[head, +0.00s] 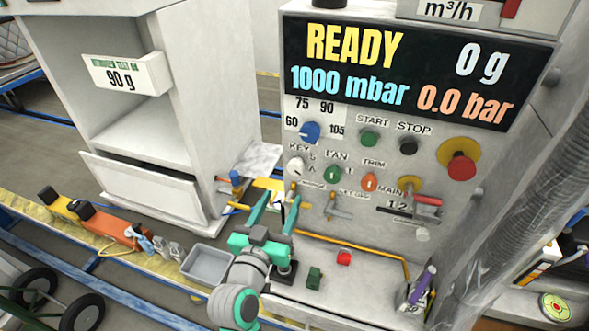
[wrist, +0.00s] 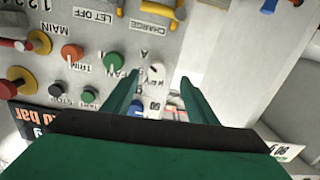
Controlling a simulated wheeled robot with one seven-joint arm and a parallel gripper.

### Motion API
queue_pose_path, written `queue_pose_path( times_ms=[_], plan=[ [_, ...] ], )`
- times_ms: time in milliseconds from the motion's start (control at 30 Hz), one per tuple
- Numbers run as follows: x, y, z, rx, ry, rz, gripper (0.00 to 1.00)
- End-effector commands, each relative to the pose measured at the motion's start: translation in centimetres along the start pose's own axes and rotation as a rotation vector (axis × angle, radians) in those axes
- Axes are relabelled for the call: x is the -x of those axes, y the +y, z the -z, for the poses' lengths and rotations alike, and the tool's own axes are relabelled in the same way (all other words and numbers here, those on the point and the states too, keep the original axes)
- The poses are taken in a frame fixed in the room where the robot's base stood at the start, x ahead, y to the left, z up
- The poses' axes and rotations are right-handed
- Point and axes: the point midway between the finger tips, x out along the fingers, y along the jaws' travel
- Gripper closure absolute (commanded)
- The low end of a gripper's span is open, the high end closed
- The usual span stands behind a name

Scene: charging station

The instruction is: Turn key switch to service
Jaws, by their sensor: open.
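The key switch (head: 296,166) is a small pale round knob on the grey panel, below the blue dial and left of the green FAN knob. Letters S and A are printed beside it; which one it points at is too small to tell. In the wrist view the key switch (wrist: 155,72) appears between the two fingertips, beyond them. My gripper (head: 279,198) is open and empty, below and slightly left of the switch in the head view. Its green fingers also show in the wrist view (wrist: 160,78), apart from the knob.
The green FAN knob (head: 332,174) and blue dial (head: 310,131) sit close to the key switch. A brass-coloured valve handle (head: 336,207) juts out below FAN. A red emergency button (head: 460,164) is farther right. A white cabinet (head: 150,100) stands left.

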Motion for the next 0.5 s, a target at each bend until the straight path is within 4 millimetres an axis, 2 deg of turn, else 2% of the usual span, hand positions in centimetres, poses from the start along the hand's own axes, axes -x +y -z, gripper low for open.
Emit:
queue_pose_path(
  times_ms=[100,267,500],
  plan=[
    [-0.4,-0.1,1.2,-0.013,0.008,-0.017,0.47],
    [-1.3,-0.4,1.5,-0.016,0.010,-0.018,0.47],
    [-5.3,-0.1,1.6,-0.015,0.010,-0.021,0.47]
  ],
)
